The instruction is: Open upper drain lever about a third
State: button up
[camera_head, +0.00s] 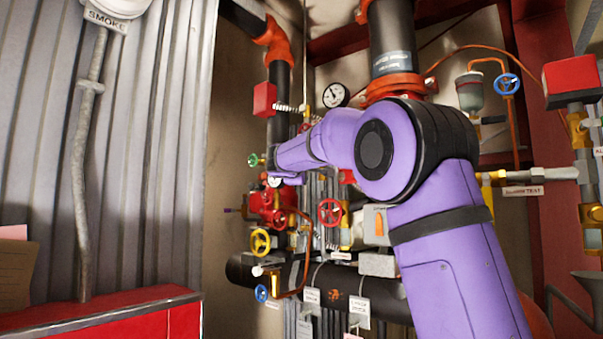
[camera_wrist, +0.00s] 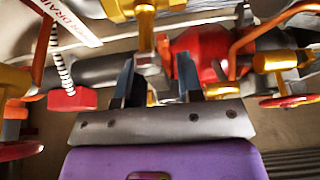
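My gripper (camera_wrist: 156,75) shows in the wrist view with its two dark fingers apart. A brass, lever-like part (camera_wrist: 147,42) hangs from a yellow fitting and lies in line with the gap between them. I cannot tell whether it touches a finger, or whether it is the upper drain lever. A white label (camera_wrist: 70,20) with partly readable "DRAIN" lettering is at upper left. In the head view my purple arm reaches left into the pipework, and my fingers are hidden or too small to make out there.
Around the reach are a red valve body (camera_wrist: 197,52), a spring-like hose with a red block (camera_wrist: 68,98), and a yellow handwheel (camera_head: 260,242). A red handwheel (camera_head: 330,212) and a gauge (camera_head: 335,95) are close to my arm. A corrugated wall (camera_head: 150,150) stands left.

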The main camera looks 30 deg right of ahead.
grip_shut()
jog(key=shift+f+n, duration=0.1)
jog(key=shift+n, duration=0.2)
jog(key=shift+s+f+n+g+y, duration=0.1)
jog(key=shift+f+n+g+y, duration=0.3)
jog(key=shift+n, duration=0.55)
jog(key=shift+s+f+n+g+y, duration=0.1)
jog(key=shift+f+n+g+y, duration=0.25)
jog(key=shift+n, duration=0.6)
jog(key=shift+f, duration=0.1)
jog(key=shift+o, duration=1.3)
grip_release()
